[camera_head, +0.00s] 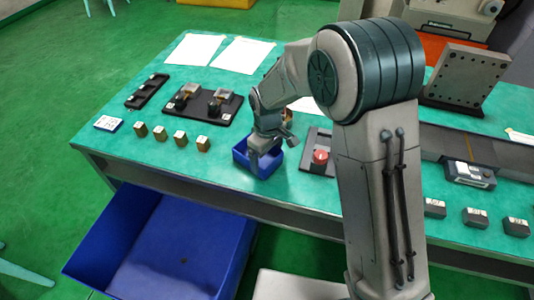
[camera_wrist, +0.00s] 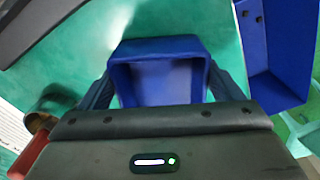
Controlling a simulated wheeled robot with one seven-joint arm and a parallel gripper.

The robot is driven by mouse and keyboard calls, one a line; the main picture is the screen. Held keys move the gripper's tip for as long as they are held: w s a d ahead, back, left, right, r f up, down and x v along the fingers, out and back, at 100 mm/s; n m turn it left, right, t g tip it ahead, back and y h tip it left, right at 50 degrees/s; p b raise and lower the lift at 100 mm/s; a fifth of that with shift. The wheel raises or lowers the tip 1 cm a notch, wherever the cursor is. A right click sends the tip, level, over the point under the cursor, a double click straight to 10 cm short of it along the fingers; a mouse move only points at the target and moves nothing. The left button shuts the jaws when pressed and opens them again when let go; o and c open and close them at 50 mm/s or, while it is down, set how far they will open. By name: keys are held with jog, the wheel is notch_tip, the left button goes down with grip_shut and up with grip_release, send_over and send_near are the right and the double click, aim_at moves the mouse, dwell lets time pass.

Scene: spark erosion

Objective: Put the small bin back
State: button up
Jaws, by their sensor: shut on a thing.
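The small blue bin (camera_head: 242,152) is on or just above the green table, near its front edge; I cannot tell whether it touches the table. My gripper (camera_head: 262,155) is shut on it from above. In the wrist view the small bin (camera_wrist: 160,50) sits between the two dark fingers of my gripper (camera_wrist: 157,88), and its inside looks empty. My arm hides part of the bin's right side in the head view.
A large blue bin (camera_head: 230,268) stands low in front of the green table (camera_head: 130,150). Several small brass blocks (camera_head: 181,137) and a black fixture (camera_head: 225,108) lie to the left.

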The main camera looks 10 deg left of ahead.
jog(key=o, duration=0.9)
jog(key=shift+f, duration=0.1)
notch_tip(320, 180, up, 12)
jog(key=s+d+r+m+t, duration=0.1)
jog(key=s+d+r+m, duration=0.15)
jog(key=d, duration=0.45)
jog(key=s+d+r+m, duration=0.2)
jog(key=d+r+m, duration=0.1)
jog(key=d, duration=0.5)
jog(key=shift+s+d+f+m+t, duration=0.1)
jog(key=shift+s+d+m+t, duration=0.15)
jog(key=shift+s+d+m, duration=1.4)
jog(key=shift+s+d+f+m+t, duration=0.1)
jog(key=shift+s+d+m+t, duration=0.45)
jog(key=shift+s+d, duration=1.95)
jog(key=shift+s+d+f+m, duration=0.1)
jog(key=shift+s+d+m, duration=1.5)
jog(key=shift+s, duration=0.8)
jog(key=shift+d, duration=0.15)
